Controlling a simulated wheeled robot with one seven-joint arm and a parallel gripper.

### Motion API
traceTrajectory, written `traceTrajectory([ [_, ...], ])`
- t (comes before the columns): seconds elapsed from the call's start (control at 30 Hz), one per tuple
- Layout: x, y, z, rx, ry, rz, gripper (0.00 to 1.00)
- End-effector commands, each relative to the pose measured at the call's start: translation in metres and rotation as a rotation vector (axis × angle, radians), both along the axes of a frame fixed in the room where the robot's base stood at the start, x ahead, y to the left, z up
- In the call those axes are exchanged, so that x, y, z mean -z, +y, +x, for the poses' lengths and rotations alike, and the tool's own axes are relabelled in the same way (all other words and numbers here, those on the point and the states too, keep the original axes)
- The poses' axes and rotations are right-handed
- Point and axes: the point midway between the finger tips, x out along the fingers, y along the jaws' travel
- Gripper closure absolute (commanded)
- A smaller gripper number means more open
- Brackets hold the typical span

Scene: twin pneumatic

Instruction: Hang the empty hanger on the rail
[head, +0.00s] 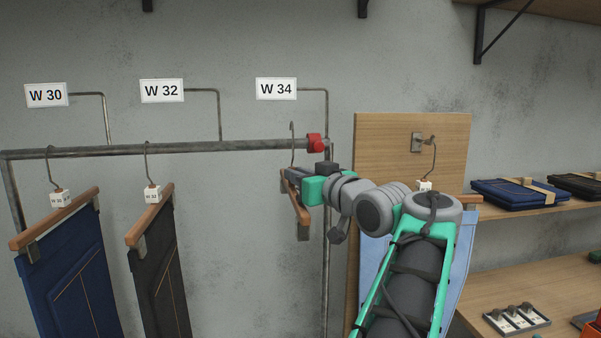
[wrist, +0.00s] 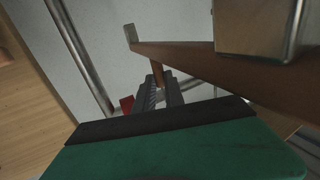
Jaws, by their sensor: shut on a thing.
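The empty hanger (head: 301,207) is a wooden bar with metal clips and a wire hook (head: 292,132). My gripper (head: 288,174) is shut on it near the neck, in front of the right part of the rail. In the head view the hook rises in front of the rail, its top above the rail's height; I cannot tell if it touches. The hanger's wooden bar also shows in the wrist view (wrist: 200,55), with a metal clip close to the camera. The rail (head: 235,146) is a grey metal tube with a red end piece (head: 315,143) at right.
Dark blue trousers (head: 65,275) and black trousers (head: 158,270) hang on the rail at left, under the W 30 sign (head: 46,95) and W 32 sign (head: 162,90). The W 34 sign (head: 276,89) is above my gripper. Light blue trousers (head: 462,260) hang on a wooden panel (head: 385,135).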

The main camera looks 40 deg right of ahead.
Motion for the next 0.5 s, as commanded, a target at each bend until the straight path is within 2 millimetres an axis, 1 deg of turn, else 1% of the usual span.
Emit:
traceTrajectory([
  [0.03, -0.003, -0.003, 0.004, -0.001, 0.001, 0.002, 1.0],
  [0.5, -0.004, -0.027, 0.04, -0.001, 0.0, 0.0, 1.0],
])
